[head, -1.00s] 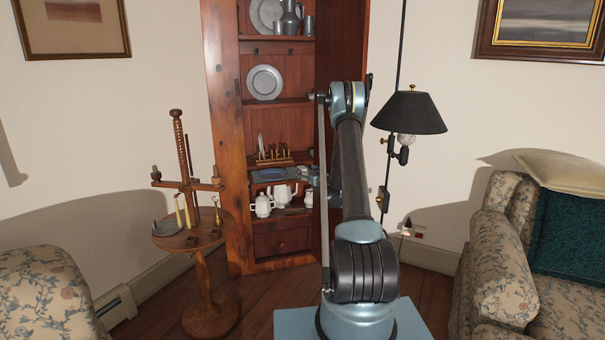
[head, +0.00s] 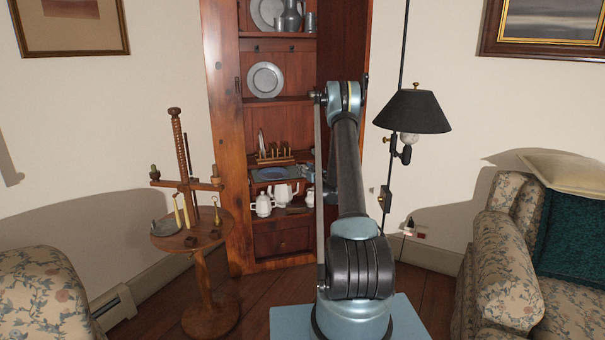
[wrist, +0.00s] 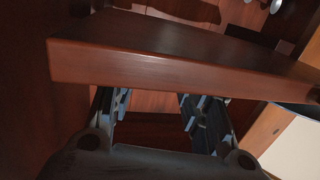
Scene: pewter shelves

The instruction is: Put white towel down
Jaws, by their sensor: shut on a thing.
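No white towel can be made out in either view. In the wrist view my gripper (wrist: 155,98) has its two dark fingers at left and right, with their tips running behind the front edge of a brown wooden shelf board (wrist: 170,68). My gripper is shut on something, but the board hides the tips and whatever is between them. In the head view my arm reaches to the wooden cupboard (head: 222,130), and its end is mostly hidden behind my own arm links.
On the cupboard's lower shelves are a white teapot (head: 284,193), a white lidded pot (head: 262,205), a blue plate (head: 273,173) and a wooden rack (head: 274,157). A candle stand (head: 193,235) is at left, a lamp (head: 412,112) and floral armchair (head: 502,270) at right.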

